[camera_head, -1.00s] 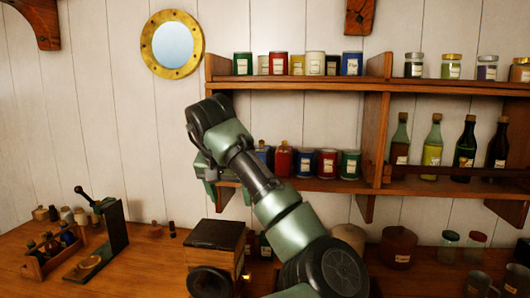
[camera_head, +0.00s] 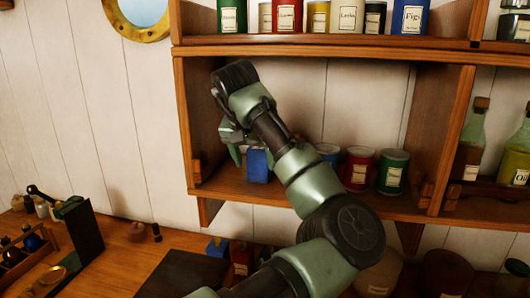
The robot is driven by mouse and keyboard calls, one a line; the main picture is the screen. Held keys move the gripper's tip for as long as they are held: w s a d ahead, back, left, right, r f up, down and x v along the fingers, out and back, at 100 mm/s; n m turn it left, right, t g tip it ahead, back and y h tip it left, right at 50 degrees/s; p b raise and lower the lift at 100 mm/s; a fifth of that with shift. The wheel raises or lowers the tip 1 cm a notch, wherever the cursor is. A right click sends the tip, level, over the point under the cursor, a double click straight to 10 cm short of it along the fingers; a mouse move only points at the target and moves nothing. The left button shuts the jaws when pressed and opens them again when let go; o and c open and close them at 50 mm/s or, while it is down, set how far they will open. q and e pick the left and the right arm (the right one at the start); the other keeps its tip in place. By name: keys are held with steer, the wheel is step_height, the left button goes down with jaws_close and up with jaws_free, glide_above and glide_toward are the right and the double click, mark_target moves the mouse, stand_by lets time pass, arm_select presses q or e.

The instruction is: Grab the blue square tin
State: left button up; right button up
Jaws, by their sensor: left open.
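A blue square tin (camera_head: 257,166) stands on the lower wall shelf, near its left end. My left gripper (camera_head: 242,152) is open at the tin's upper left, with its fingers close to the tin. I cannot tell whether they touch it or reach around it. My left wrist and forearm cross in front of the shelf and hide what stands right of the tin. My right gripper is not in view.
A round blue tin (camera_head: 328,153), a red tin (camera_head: 358,168) and a green tin (camera_head: 393,172) stand farther right on the lower shelf (camera_head: 290,203). The upper shelf (camera_head: 330,46) holds several tins. A blue-topped item (camera_head: 217,247) and a red tin (camera_head: 241,258) are below on the counter.

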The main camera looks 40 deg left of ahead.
mark_target(258, 151)
arm_select(q)
steer(key=w, duration=0.1)
steer(key=w+a+p, duration=0.2)
steer(key=w, duration=0.1)
steer(key=shift+w+a+r, duration=0.1)
steer(key=shift+a+r, duration=0.05)
steer(key=shift+a, duration=0.1)
steer(key=w+p, duration=0.1)
steer(key=w+a+p, duration=0.2)
steer(key=w+p, duration=0.1)
steer(key=shift+a+f, duration=0.1)
steer(key=shift+f, duration=0.2)
steer(key=shift+w+f, duration=0.15)
steer(key=shift+f, duration=0.15)
steer(key=c, duration=1.4)
steer(key=shift+r, duration=0.1)
jaws_close()
steer(key=shift+w+r, duration=0.1)
steer(key=shift+r, duration=0.05)
